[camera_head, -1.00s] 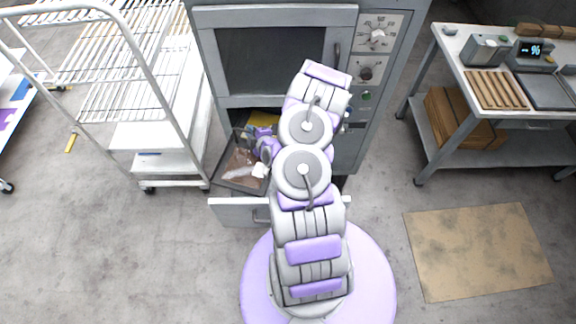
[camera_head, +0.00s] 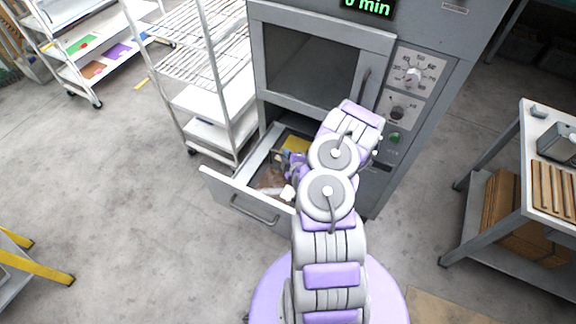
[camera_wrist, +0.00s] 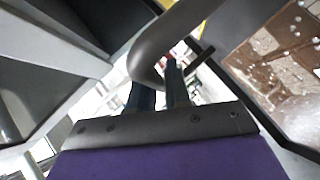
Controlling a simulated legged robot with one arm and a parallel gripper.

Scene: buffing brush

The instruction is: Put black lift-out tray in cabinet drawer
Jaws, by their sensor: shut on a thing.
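The cabinet drawer (camera_head: 249,208) is pulled out below the grey cabinet, left of my arm in the head view. The black lift-out tray, with a brown, speckled inside (camera_head: 268,180), is in the drawer space. In the wrist view its brown inside (camera_wrist: 285,62) fills the right side. My gripper (camera_head: 290,168) is over the drawer, partly hidden by my arm. In the wrist view my gripper (camera_wrist: 158,88) is shut at a dark curved bar, which looks like the tray's handle. I cannot tell whether the tray rests on the drawer bottom.
A yellow item (camera_head: 297,144) lies at the back of the drawer. The cabinet door (camera_head: 320,65) above is closed. A wire rack cart (camera_head: 205,75) stands close on the left, and a workbench (camera_head: 530,150) on the right.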

